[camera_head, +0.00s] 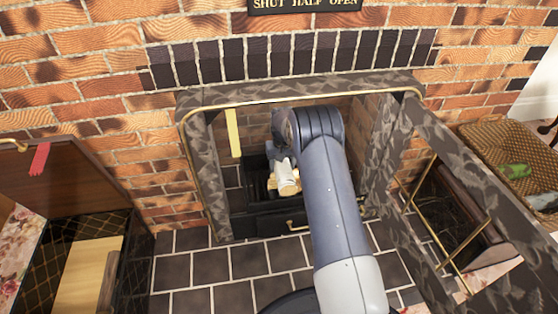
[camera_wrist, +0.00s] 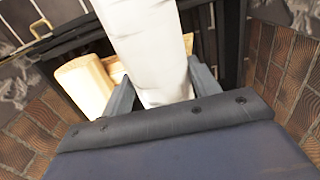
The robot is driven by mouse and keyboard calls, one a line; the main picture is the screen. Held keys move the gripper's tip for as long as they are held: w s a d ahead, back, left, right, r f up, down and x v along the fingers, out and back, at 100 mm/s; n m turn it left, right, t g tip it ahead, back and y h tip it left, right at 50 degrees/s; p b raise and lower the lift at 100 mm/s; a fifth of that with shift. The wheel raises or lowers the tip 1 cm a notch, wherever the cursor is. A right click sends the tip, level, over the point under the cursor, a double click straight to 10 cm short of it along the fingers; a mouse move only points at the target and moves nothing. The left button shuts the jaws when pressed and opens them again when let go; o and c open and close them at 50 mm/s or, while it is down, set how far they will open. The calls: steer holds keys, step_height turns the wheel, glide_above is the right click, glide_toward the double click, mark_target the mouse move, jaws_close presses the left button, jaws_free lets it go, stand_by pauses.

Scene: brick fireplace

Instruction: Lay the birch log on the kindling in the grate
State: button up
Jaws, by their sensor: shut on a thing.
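The white birch log (camera_head: 287,180) is inside the fireplace opening in the head view, its cut end facing out. In the wrist view the log (camera_wrist: 150,45) runs between the two fingers of my gripper (camera_wrist: 162,85), which is shut on it. Pale split kindling (camera_wrist: 85,85) lies beside and below the log in the wrist view. The dark grate (camera_head: 256,186) shows left of the log in the head view. My arm hides its right part. I cannot tell whether the log touches the kindling.
A stone surround (camera_head: 205,165) with brass trim frames the opening, with brick walls close inside. A dark front with a brass handle (camera_head: 296,226) stands below the grate. A yellow bar (camera_head: 233,132) hangs at the left. A wicker basket (camera_head: 500,150) is at the right.

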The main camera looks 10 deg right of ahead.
steer(key=shift+w+b, duration=1.15)
steer(key=shift+w, duration=2.3)
steer(key=shift+w, duration=0.15)
step_height(320, 180, down, 4)
steer(key=b, duration=0.2)
steer(key=shift+r+b, duration=0.25)
steer(key=shift+b, duration=0.15)
steer(key=o, duration=1.3)
steer(key=shift+f, duration=0.1)
steer(key=shift+c, duration=0.2)
steer(key=shift+r+p, duration=1.9)
steer(key=shift+r, duration=1.95)
